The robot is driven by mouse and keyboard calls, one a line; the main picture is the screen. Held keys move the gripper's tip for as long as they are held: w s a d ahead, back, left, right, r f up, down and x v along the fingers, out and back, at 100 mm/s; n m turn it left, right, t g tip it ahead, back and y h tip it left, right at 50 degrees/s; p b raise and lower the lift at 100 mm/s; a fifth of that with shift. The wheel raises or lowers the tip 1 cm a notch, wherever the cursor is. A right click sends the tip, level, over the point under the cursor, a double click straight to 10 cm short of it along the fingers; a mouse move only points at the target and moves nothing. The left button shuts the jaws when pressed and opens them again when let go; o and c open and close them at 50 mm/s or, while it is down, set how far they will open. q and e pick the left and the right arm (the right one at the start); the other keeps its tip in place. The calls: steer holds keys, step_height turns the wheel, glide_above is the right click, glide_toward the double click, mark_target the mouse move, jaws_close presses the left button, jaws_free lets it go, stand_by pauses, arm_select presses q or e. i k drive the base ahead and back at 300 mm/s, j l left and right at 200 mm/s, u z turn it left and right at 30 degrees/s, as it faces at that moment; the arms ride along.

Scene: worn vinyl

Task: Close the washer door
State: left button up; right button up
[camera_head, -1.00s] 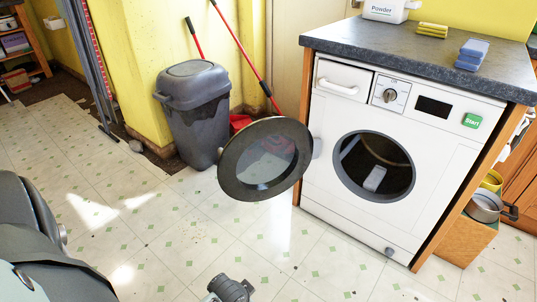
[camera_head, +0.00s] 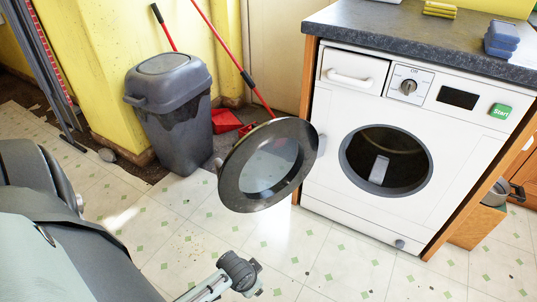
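The washer (camera_head: 330,195) is white and stands under a dark countertop on the right. Its round door (camera_head: 232,180), a dark ring with a clear glass middle, stands wide open to the left of the drum opening (camera_head: 412,165). A pale piece, perhaps a latch or hinge, shows at the door's right edge. A light grey and dark end part of my arm (camera_head: 238,272) comes up from the bottom edge, below the door and apart from it. It may be part of my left gripper; no pair of fingers shows clearly. My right gripper is out of view.
A grey bin (camera_head: 172,125) and a red-handled broom and dustpan (camera_head: 226,121) stand behind the door by the yellow wall. Blue sponges (camera_head: 502,40) and yellow cloths (camera_head: 440,9) lie on the countertop (camera_head: 400,38). The tiled floor before the washer is clear.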

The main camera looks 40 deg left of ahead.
mark_target(272, 160)
steer(key=j+z, duration=0.25)
steer(key=j, duration=0.45)
steer(key=j+z, duration=0.2)
steer(key=j, duration=0.5)
steer(key=k+j+z, duration=0.25)
steer(key=j, duration=0.4)
steer(key=j+z, duration=0.1)
steer(key=j, duration=0.45)
steer(key=k+j+z, duration=0.15)
steer(key=j, duration=0.35)
steer(key=j+z, duration=0.1)
steer(key=j, duration=0.45)
steer(key=k+j+z, duration=0.15)
steer(key=j, duration=0.35)
steer(key=i+j+u, duration=0.2)
steer(key=j+z, duration=0.25)
steer(key=i+z, duration=0.25)
steer(key=u, duration=0.55)
steer(key=k, duration=0.2)
